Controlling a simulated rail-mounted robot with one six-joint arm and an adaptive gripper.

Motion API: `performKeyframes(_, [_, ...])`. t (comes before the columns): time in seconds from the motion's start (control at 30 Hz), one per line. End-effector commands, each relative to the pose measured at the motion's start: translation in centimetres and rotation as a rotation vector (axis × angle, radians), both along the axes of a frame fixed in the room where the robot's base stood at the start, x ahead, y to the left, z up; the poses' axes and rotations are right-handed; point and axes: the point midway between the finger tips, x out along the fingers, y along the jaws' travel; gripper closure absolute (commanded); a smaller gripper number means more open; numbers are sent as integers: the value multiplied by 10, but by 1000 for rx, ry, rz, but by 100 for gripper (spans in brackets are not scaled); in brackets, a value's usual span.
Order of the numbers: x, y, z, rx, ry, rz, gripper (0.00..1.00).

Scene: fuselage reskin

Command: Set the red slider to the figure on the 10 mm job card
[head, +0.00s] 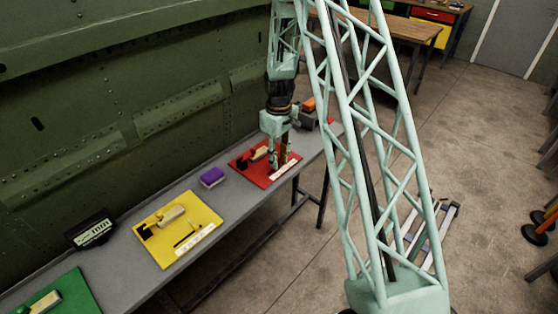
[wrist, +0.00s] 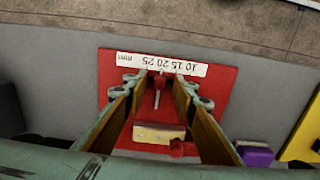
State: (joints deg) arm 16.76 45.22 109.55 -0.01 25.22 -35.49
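The red board (head: 250,163) lies on the grey bench; in the wrist view (wrist: 112,75) it fills the middle. Its white scale strip (wrist: 185,67) appears upside down, with figures that look like 10, 15, 20, 25 and mm. A small red slider knob (wrist: 158,82) sits at the scale end of a pale slot. A wooden block (wrist: 158,133) with a red part lies nearer the wrist camera. My gripper (wrist: 158,85) is open above the board, with one finger on each side of the knob; contact cannot be told. In the head view, my gripper (head: 279,165) partly hides the board.
A purple block (head: 212,177), a yellow board (head: 155,225) and a green board (head: 65,298) lie along the bench. A black display (head: 92,230) stands near the wall; its text is hard to read. The green fuselage wall (head: 130,80) rises behind the bench.

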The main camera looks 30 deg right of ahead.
Motion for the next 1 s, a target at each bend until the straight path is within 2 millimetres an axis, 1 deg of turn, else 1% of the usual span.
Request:
performKeyframes(0.27, [0,0,0,0,0,0,75])
performKeyframes(0.37, [0,0,0,0,0,0,82])
performKeyframes(0.57, [0,0,0,0,0,0,100])
performKeyframes(0.8, [-1,4,-1,0,0,1,100])
performKeyframes(0.87, [-2,8,-1,0,0,2,100])
performKeyframes(1.0, [-8,26,-1,0,0,2,100])
